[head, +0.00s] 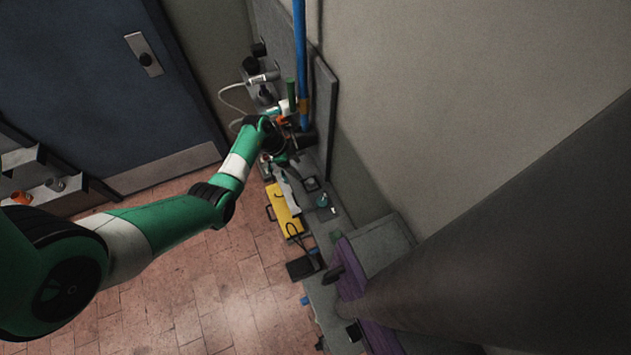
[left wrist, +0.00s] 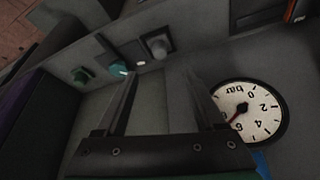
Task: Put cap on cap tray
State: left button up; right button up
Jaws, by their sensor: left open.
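My left gripper (head: 284,158) reaches the cluttered grey bench from the left in the head view; its tips are too small to make out there. In the left wrist view its two fingers (left wrist: 166,82) stand apart with nothing between them. They are over a grey panel (left wrist: 160,105) with a round white pressure gauge (left wrist: 250,112) beside the right finger. I cannot pick out the cap or the cap tray with certainty in either view. My right gripper is not visible.
A yellow case (head: 284,211) and a dark box (head: 301,268) lie along the narrow bench. A blue vertical pipe (head: 300,50) stands by the wall. A shelf (head: 75,184) with small parts is at the left. The brick floor (head: 220,290) is clear.

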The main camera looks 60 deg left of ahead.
pick_arm(q)
jog(key=b, duration=0.2)
send_over(310, 180)
jog(key=s, duration=0.3)
jog(key=f, duration=0.4)
jog(key=shift+w+a+f, duration=0.2)
jog(key=shift+w+a, duration=0.05)
jog(key=shift+a, duration=0.05)
jog(key=b+x, duration=0.3)
jog(key=x, duration=0.2)
jog(key=shift+w+f+b, duration=0.15)
jog(key=shift+f+b, duration=0.2)
jog(key=shift+f, duration=0.05)
jog(key=shift+r, duration=0.1)
grip_shut()
